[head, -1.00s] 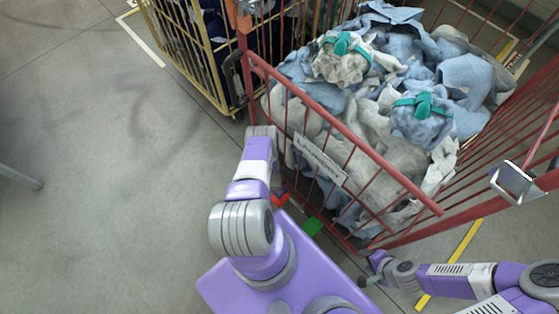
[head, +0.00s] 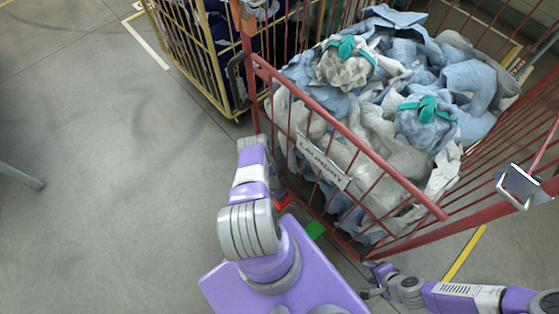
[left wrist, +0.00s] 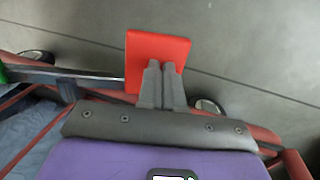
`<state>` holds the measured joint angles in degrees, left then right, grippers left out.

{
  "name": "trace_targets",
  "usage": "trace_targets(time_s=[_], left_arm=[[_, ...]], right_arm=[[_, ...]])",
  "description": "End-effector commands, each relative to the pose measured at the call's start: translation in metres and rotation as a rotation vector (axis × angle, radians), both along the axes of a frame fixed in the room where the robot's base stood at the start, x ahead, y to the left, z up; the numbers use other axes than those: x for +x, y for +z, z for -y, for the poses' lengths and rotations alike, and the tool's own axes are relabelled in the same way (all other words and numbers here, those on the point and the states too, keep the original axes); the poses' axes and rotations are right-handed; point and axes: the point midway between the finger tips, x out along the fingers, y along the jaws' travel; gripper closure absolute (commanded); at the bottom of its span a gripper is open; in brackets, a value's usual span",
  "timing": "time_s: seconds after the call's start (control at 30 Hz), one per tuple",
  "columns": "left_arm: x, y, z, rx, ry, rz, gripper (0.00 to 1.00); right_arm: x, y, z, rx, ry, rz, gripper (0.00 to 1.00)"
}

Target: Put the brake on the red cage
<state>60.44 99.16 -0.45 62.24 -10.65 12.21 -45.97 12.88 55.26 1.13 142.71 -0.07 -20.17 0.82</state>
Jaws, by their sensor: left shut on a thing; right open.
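The red cage (head: 345,145) is full of blue and white laundry and carries a sign on its near side. At its lower front edge are a red pedal (head: 283,203) and a green pedal (head: 315,229). In the left wrist view, the red pedal (left wrist: 158,52) lies under the tips of my left gripper (left wrist: 162,72), whose fingers are close together and shut on it. My left arm hides that gripper in the head view. My right gripper (head: 371,281) is open and empty near the floor, by the cage's near right corner.
A yellow cage (head: 205,62) with dark contents stands behind, left of the red cage. Wheels (left wrist: 207,105) show near the red pedal. A yellow floor line (head: 463,254) runs right of the cage.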

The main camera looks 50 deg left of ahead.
Motion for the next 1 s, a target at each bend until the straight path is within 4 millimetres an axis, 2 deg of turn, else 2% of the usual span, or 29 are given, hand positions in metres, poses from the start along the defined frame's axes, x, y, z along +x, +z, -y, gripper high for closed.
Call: trace_targets(time_s=[0.03, 0.23, 0.37, 0.47, 0.7, 0.9, 1.0], left_arm=[[-0.001, -0.005, 0.005, -0.002, 0.002, 0.003, 1.00], [0.000, -0.005, 0.005, -0.002, 0.002, 0.003, 1.00], [0.000, 0.000, 0.004, -0.001, 0.000, 0.003, 1.00], [0.001, 0.013, 0.000, 0.000, -0.003, 0.004, 1.00], [0.004, 0.067, -0.017, 0.005, -0.012, 0.004, 1.00], [0.003, 0.108, -0.030, 0.004, -0.012, 0.004, 1.00], [0.002, 0.122, -0.035, 0.004, -0.011, 0.003, 1.00]], right_arm=[[0.000, -0.002, 0.000, 0.000, 0.000, 0.000, 0.49], [0.000, -0.002, 0.000, 0.000, 0.000, 0.000, 0.49], [0.000, 0.001, 0.000, 0.000, 0.000, 0.000, 0.49], [0.000, 0.009, 0.000, 0.000, 0.000, 0.000, 0.49], [0.000, 0.038, 0.000, 0.000, 0.000, 0.000, 0.49], [0.000, 0.053, 0.000, 0.000, 0.000, 0.000, 0.49], [0.000, 0.058, 0.000, 0.000, 0.000, 0.000, 0.49]])
